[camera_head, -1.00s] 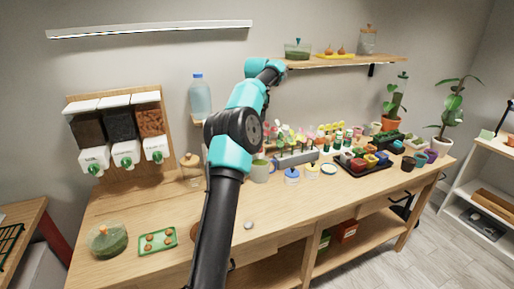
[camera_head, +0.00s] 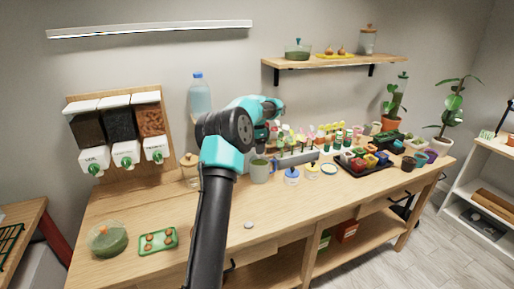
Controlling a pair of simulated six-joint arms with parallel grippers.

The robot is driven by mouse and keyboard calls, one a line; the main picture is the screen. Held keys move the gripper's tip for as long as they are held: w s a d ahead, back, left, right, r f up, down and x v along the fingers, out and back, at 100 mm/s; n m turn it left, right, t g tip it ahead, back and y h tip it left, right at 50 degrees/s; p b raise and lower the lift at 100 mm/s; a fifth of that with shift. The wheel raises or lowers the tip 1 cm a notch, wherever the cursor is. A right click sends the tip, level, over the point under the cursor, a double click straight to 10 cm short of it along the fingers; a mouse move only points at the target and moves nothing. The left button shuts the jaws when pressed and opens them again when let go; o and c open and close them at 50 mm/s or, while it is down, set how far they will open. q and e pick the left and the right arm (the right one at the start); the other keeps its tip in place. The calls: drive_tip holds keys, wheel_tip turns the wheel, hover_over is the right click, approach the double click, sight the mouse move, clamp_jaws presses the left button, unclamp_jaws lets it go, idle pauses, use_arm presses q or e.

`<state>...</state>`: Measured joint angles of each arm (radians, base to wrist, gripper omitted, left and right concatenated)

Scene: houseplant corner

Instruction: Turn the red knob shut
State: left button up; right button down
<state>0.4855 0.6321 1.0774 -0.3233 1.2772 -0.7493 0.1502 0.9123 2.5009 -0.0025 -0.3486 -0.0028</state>
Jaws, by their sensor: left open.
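I cannot make out a red knob in this view. The knobs that show are green, on the front spouts of three dispensers (camera_head: 122,128) on the wooden wall board at left. My left arm rises from the bottom middle and bends to the right over the bench. My left gripper (camera_head: 276,127) is at its end, small and partly hidden by the arm, in front of the crowded flower and bottle area at the back. It is open, and I see nothing held in it. My right gripper is not in view.
A black tray (camera_head: 374,169) of small pots lies to the right. The front of the bench (camera_head: 300,213) is mostly clear.

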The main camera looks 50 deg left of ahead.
use_arm(q)
drive_tip(key=shift+f, duration=0.15)
drive_tip(key=c, duration=0.9)
